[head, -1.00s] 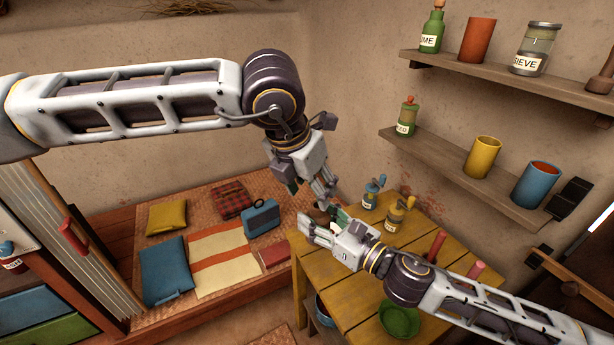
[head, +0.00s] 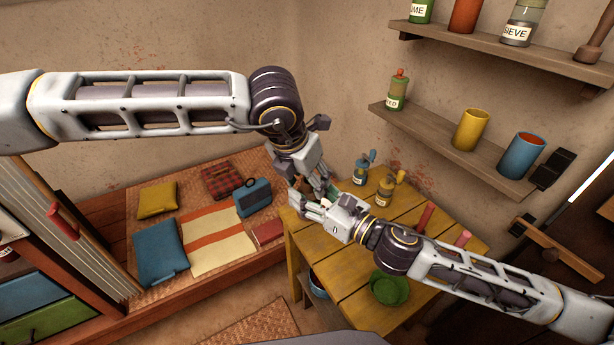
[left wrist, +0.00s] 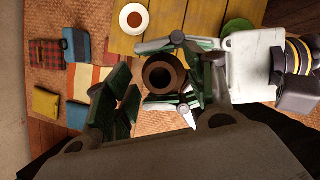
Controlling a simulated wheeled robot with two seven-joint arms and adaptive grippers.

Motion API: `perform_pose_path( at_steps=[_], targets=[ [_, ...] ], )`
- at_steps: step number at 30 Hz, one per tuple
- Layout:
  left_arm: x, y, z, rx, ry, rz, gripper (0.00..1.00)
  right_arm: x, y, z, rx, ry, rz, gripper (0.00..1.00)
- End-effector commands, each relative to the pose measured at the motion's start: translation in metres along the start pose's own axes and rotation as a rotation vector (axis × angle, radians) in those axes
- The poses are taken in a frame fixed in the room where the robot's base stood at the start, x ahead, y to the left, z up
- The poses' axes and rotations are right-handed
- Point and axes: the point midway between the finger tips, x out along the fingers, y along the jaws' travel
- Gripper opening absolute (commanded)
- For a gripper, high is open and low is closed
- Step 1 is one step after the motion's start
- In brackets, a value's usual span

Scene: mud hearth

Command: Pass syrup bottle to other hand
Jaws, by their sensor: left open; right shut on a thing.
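The syrup bottle (left wrist: 163,74) shows in the left wrist view as a dark brown round thing seen end-on, with a dark opening. My right gripper (left wrist: 170,78) comes in from the right and is shut on it. In the head view the right gripper (head: 302,206) is above the table's left corner, and the bottle is mostly hidden there. My left gripper (head: 324,188) points down at the same spot from above. It is open; in its wrist view the left gripper (left wrist: 160,92) has its fingers on both sides of the bottle. Whether they touch it is unclear.
A white dish (left wrist: 134,18) shows in the wrist view. Wall shelves (head: 450,150) with jars stand right.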

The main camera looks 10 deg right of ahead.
Motion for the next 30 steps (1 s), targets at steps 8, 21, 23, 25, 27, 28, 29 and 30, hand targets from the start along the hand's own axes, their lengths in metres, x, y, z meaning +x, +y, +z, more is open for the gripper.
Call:
perform_pose_path(
  at_steps=[8,21,23,25,27,28,29,30],
  targets=[
    [-0.0002,0.0000,-0.0001,0.000,0.000,0.000,0.24,0.0000,0.0000,0.0004,0.000,-0.001,0.000,0.23],
    [-0.0005,0.0001,0.0002,0.000,-0.001,0.000,0.03,0.0000,0.0000,0.0002,0.000,0.000,0.000,0.75],
    [-0.0005,0.0001,0.0002,0.000,-0.001,0.000,0.03,0.0000,0.0000,0.0002,0.000,0.000,0.000,0.75],
    [-0.0005,0.0001,0.0002,0.000,-0.001,0.000,0.03,0.0000,0.0000,0.0001,0.000,0.000,0.000,0.75],
    [-0.0005,0.0001,0.0002,0.000,-0.001,0.000,0.03,0.0000,0.0000,0.0001,0.000,0.000,0.000,0.75],
    [-0.0005,0.0000,0.0002,0.000,-0.001,0.000,0.03,0.0000,0.0000,-0.0001,0.000,0.000,0.000,0.75],
    [-0.0005,0.0000,0.0002,0.000,-0.001,0.000,0.03,0.0001,-0.0001,-0.0006,0.001,0.001,0.000,0.75],
    [-0.0005,0.0000,0.0002,0.000,-0.001,0.000,0.03,0.0003,-0.0002,-0.0016,0.004,0.002,-0.001,0.75]
  ],
)
